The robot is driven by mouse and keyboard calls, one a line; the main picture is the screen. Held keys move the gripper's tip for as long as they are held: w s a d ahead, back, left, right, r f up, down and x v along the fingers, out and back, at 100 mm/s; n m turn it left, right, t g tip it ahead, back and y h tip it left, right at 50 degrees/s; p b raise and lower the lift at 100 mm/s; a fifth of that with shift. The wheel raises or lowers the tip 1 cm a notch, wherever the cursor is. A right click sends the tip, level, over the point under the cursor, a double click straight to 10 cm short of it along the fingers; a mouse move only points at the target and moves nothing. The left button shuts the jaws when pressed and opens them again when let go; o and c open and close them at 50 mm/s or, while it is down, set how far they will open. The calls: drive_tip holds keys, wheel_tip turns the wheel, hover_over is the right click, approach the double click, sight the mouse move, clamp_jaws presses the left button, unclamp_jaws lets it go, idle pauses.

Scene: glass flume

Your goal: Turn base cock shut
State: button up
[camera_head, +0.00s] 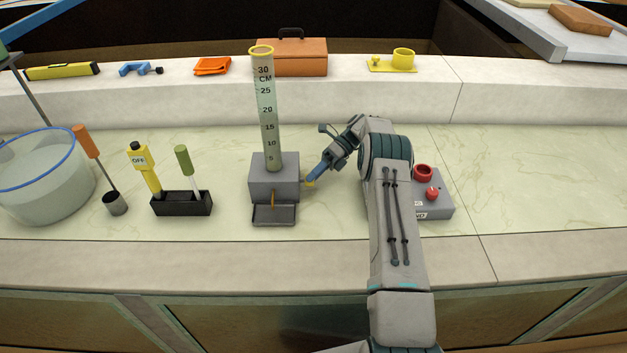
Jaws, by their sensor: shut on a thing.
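The clear measuring column (267,115), marked in centimetres with a yellow rim, stands upright on a grey base block (274,178). The base cock (308,183), a small yellow part, sits at the right side of the block. My gripper (312,179) reaches it from the right and is shut on it; the fingertips hide most of the cock, so its angle cannot be told. A thin brass-coloured part (273,200) shows on the front of the block, above a small grey tray (274,214).
A grey box with red knobs (437,207) is partly behind my arm. An orange case (292,58) stands on the back ledge.

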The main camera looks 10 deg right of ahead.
drive_tip(key=shift+w+f+m+g+y+b, duration=0.1)
drive_tip(key=shift+m+g+y+b, duration=0.25)
drive_tip(key=shift+b, duration=0.3)
drive_tip(key=shift+g, duration=0.25)
drive_tip(key=o, duration=1)
